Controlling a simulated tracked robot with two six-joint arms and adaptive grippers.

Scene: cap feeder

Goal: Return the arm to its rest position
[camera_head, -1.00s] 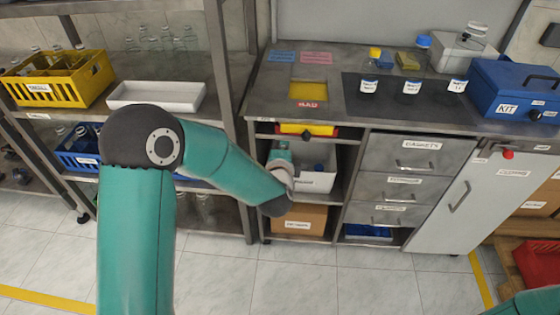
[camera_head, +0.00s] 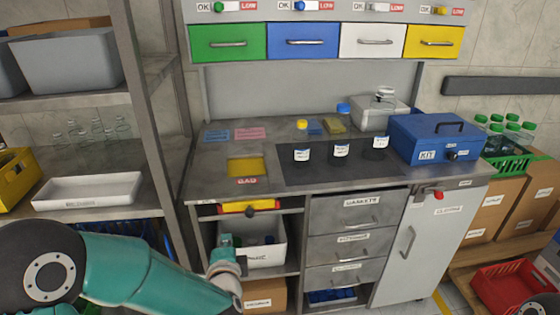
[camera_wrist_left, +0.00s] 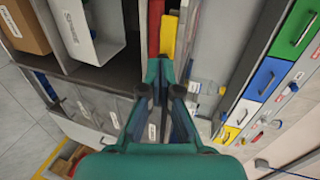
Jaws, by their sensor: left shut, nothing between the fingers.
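My left arm (camera_head: 130,275) comes in from the left in the head view and reaches in front of the workbench's lower shelves. My left gripper (camera_head: 226,241) is small there, in front of the white bin (camera_head: 262,256) on the open shelf. In the left wrist view my left gripper (camera_wrist_left: 160,95) is shut and empty, its fingers pointing toward the bench. I cannot tell the exact gap between gripper and bin. My right gripper is out of view.
The bench top (camera_head: 225,180) holds a yellow tray area, three labelled jars and a blue KIT box (camera_head: 430,138). A red-yellow piece (camera_head: 249,207) sits under the bench edge. Shelving (camera_head: 150,110) stands at left. Drawers (camera_head: 345,240) and a cabinet door (camera_head: 420,245) are at right.

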